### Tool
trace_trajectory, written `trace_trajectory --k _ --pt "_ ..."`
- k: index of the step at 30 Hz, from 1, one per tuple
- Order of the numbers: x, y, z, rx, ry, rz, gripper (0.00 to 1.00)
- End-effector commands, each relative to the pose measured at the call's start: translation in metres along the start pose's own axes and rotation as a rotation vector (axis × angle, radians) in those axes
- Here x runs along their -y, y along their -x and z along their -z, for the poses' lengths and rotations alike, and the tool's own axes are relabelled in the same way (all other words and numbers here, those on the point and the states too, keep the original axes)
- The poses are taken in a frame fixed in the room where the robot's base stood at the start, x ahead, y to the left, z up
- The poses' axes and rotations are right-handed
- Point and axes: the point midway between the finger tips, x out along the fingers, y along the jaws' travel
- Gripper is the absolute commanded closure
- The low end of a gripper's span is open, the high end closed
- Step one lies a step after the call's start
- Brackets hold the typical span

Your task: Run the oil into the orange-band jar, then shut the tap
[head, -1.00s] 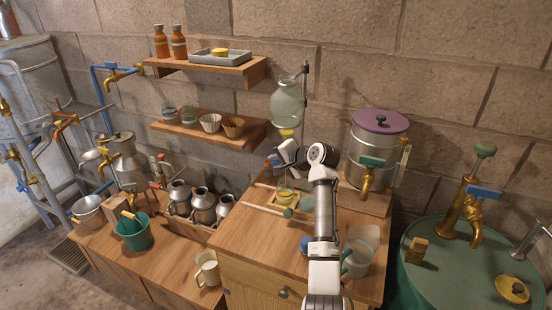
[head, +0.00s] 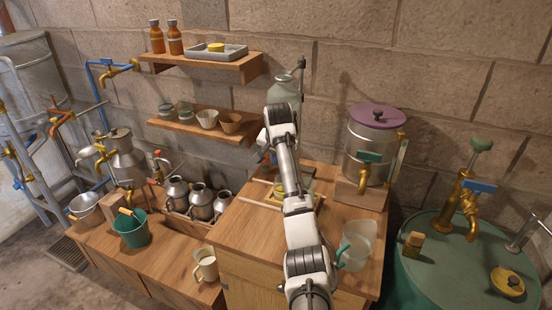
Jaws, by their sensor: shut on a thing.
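The glass oil vessel (head: 284,92) hangs on a stand against the back wall. Its lower end and its tap are hidden behind my arm. My arm reaches up from the front and crosses in front of the wooden tray (head: 252,193) on the cabinet top. My gripper is hidden behind my own arm, so its fingers and what they hold do not show. A small yellowish glass piece (head: 308,172) shows just right of my arm; I cannot tell whether it is the jar. No orange band can be made out, and neither can the oil flow.
A clear jug (head: 357,243) stands on the cabinet right of my arm. A steel pot with a purple lid (head: 378,116) and tap stands behind it. A green drum (head: 440,270) is at right. The cabinet's left front (head: 228,235) is clear.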

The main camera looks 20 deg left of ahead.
Motion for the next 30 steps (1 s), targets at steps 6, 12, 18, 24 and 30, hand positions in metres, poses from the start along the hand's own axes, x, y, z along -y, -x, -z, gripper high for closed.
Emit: trace_trajectory --k 6,12,18,24,30 --pt "-0.0007 -0.0011 -0.001 0.003 0.024 -0.058 1.0" --pt "-0.0012 -0.0015 -0.0015 0.004 0.031 -0.073 1.0" --pt "-0.0013 -0.0018 -0.0017 0.005 0.031 -0.074 1.0" --pt "-0.0013 -0.0018 -0.0017 0.005 0.031 -0.073 0.76" --pt "-0.0013 -0.0011 -0.001 0.003 0.03 -0.072 0.66"
